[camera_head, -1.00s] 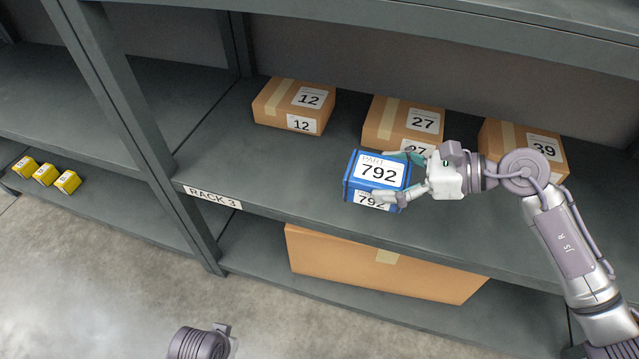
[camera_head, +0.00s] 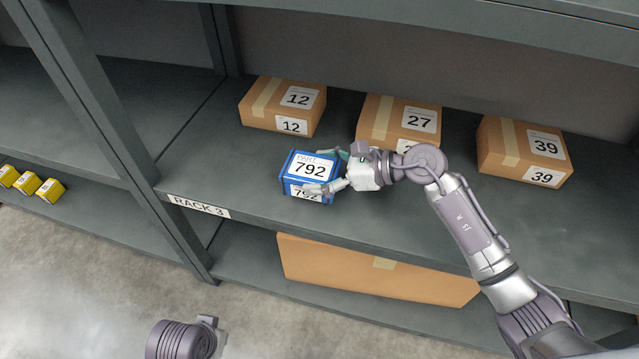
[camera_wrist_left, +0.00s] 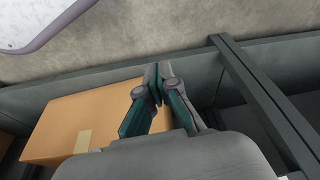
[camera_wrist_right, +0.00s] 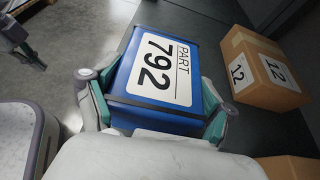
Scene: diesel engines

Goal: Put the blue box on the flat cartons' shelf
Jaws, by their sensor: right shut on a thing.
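The blue box (camera_head: 310,172), with a white label reading 792, is in my right gripper (camera_head: 326,171). The gripper is shut on it, with a finger on either side, as the right wrist view also shows the box (camera_wrist_right: 158,65). It is over the front part of the shelf (camera_head: 400,225) marked RACK 3, left of centre; I cannot tell whether it touches the shelf. Brown cartons 12 (camera_head: 283,105), 27 (camera_head: 398,118) and 39 (camera_head: 523,150) lie behind on this shelf. My left gripper (camera_wrist_left: 158,82) looks shut and empty in the left wrist view.
A large brown carton (camera_head: 375,272) is on the level below. Several small yellow boxes (camera_head: 27,182) sit on the left bay's lower shelf. A grey upright (camera_head: 110,140) stands left of the blue box. Bare shelf shows between carton 12 and the front edge.

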